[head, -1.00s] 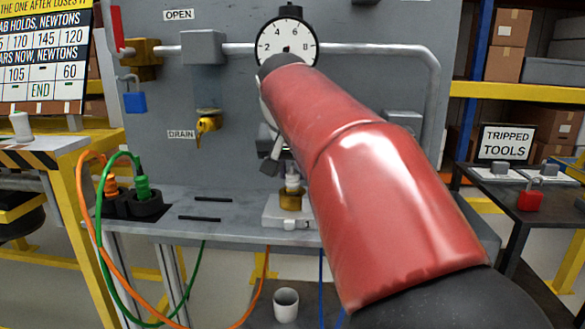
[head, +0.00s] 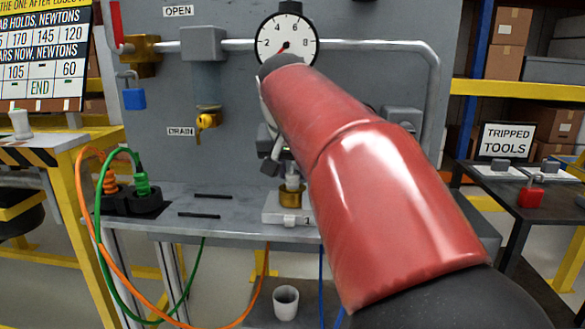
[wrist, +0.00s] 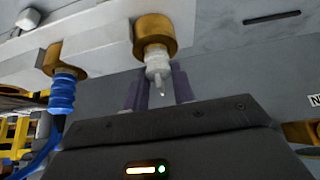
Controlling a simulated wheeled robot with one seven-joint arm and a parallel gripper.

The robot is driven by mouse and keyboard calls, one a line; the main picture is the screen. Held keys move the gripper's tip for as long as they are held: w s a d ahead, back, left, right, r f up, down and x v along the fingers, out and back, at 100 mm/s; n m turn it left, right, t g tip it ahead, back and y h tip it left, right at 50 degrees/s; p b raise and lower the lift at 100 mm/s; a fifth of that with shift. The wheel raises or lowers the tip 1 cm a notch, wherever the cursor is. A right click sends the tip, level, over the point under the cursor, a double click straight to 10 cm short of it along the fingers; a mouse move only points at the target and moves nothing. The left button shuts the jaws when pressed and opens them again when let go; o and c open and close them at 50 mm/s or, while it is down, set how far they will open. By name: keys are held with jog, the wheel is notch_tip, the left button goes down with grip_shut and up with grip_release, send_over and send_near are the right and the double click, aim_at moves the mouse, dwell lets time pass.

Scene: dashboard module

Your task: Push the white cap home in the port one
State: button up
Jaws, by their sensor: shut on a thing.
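The white cap (head: 292,183) stands upright at the mouth of the brass port one (head: 291,197), on a pale block (head: 272,216) marked 1. In the wrist view the white cap (wrist: 157,62) meets the brass port (wrist: 155,32); how deep it sits I cannot tell. My gripper (wrist: 158,82) is shut on the white cap, with a purple finger on each side of it. In the head view my red arm hides most of the gripper and the right part of the block.
A blue plug (wrist: 62,93) sits at a neighbouring brass port (wrist: 62,61). Green (head: 141,182) and orange (head: 110,182) plugs with looping cables stand in black holders at left. A grey panel with a gauge (head: 286,45) rises behind. A white cup (head: 286,302) is below the bench.

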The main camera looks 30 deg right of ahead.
jog(key=o, duration=1.1)
jog(key=p+v, duration=0.1)
jog(key=v, duration=0.7)
jog(key=s+a+f+n+y, duration=0.1)
jog(key=s+a+f+n, duration=0.1)
jog(key=s+f, duration=0.3)
jog(key=s+a+f+n+y, duration=0.1)
jog(key=s+a+f, duration=0.4)
jog(key=f, duration=0.7)
jog(key=s+a+f+n+y, duration=0.1)
jog(key=s+a+f+n, duration=0.2)
jog(key=s+f, duration=0.3)
jog(key=shift+s+a+f+n+y, duration=0.15)
jog(key=shift+a+f, duration=0.1)
jog(key=shift+f, duration=0.4)
jog(key=shift+s+a+f+n+y, duration=0.1)
jog(key=shift+a+f, duration=0.1)
jog(key=shift+f, duration=0.4)
jog(key=shift+s+a+f+n+y, duration=0.15)
jog(key=shift+a+f, duration=0.1)
jog(key=shift+f, duration=0.4)
